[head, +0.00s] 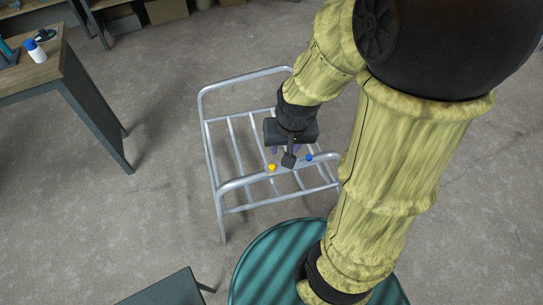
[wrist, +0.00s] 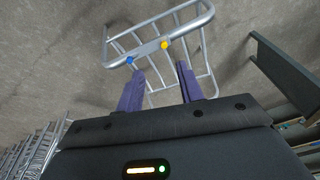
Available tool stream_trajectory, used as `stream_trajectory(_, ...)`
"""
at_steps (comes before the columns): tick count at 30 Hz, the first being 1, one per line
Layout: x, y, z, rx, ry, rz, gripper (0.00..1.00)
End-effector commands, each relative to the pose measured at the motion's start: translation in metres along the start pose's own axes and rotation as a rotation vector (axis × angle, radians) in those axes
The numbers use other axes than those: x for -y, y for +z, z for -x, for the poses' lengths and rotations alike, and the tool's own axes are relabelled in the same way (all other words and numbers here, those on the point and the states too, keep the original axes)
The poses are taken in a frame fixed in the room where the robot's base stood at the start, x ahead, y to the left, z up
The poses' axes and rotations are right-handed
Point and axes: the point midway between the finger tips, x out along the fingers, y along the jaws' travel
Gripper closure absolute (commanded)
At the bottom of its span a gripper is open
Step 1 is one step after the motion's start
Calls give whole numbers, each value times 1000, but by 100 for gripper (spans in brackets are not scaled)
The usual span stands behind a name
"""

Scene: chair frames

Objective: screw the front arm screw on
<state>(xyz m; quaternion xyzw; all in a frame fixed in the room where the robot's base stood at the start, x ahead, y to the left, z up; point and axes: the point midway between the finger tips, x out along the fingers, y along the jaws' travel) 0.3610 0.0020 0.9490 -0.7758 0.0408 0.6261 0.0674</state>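A silver tubular chair frame (head: 237,187) stands on the floor below my gripper; it also shows in the wrist view (wrist: 196,22). A yellow screw head (head: 272,168) and a blue screw head (head: 309,157) sit on its near arm rail. In the wrist view, the blue one (wrist: 130,60) is near the left fingertip and the yellow one (wrist: 165,45) is beyond the gap between the fingers. I cannot tell which is the front arm screw or how deep either sits. My gripper (wrist: 160,68) is open, with purple fingers apart and nothing between them. In the head view, my gripper (head: 286,150) hangs over the frame.
A wooden-topped table (head: 36,72) with a white bottle (head: 35,50) stands at the left. A dark grey surface (head: 165,290) shows at the bottom edge. Shelves with boxes (head: 166,10) are at the back.

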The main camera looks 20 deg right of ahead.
Motion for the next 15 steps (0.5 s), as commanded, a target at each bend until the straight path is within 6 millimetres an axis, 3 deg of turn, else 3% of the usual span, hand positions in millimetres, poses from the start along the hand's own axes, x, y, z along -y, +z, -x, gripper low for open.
stream_trajectory(5, 12, -30, -13, 57, -20, -360, 63)
stream_trajectory(15, 25, -74, -71, 139, 26, -1140, 63)
